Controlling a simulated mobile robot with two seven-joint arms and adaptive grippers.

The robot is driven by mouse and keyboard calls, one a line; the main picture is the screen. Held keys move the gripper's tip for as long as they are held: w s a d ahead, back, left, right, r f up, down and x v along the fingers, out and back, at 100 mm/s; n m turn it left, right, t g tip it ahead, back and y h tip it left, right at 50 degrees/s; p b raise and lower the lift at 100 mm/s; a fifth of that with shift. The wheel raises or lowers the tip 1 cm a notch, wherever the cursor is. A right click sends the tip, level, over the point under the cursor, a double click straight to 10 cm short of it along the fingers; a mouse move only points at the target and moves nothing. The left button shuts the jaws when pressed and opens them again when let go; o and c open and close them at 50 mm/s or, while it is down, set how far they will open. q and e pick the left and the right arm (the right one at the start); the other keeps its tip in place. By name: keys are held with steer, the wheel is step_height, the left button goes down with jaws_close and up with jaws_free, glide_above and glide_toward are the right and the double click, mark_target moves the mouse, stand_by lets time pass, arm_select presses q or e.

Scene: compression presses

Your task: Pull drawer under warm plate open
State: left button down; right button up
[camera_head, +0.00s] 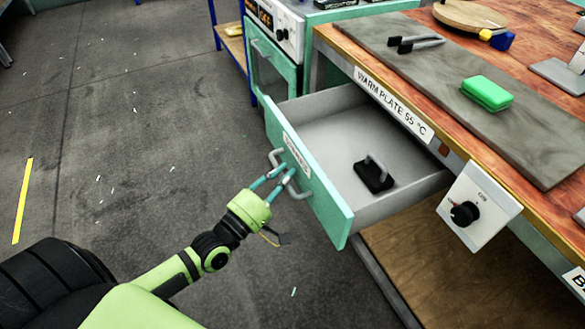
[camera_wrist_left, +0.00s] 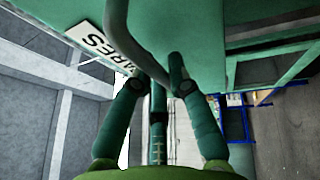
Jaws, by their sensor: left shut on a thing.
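The drawer (camera_head: 340,236) under the warm plate is pulled out from the bench, and its grey inside shows. It has a teal front with a white label and a grey bar handle (camera_head: 299,190). My left gripper (camera_head: 276,181) is shut on that handle, outside the drawer front. In the left wrist view the fingers (camera_wrist_left: 158,85) are at the curved handle (camera_wrist_left: 120,45), close to the teal front and its label (camera_wrist_left: 103,46). A black block with a grey handle (camera_head: 373,175) lies in the drawer. The warm plate (camera_head: 480,95) is a grey slab on the bench top. My right gripper is not in view.
A white control box with a black knob (camera_head: 465,212) is on the bench edge right of the drawer. A green block (camera_head: 487,92) and a dark-handled tool (camera_head: 415,42) lie on the warm plate. A teal cabinet (camera_head: 272,68) stands behind the drawer. The floor at left is open.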

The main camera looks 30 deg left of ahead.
arm_select(q)
steer(key=shift+s+a, duration=0.75)
steer(key=shift+s, duration=0.25)
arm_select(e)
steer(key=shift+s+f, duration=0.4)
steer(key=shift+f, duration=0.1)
arm_select(q)
steer(key=c, duration=1.1)
jaws_free()
steer(key=shift+c, duration=0.2)
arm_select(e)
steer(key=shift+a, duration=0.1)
arm_select(q)
steer(key=v, duration=1.2)
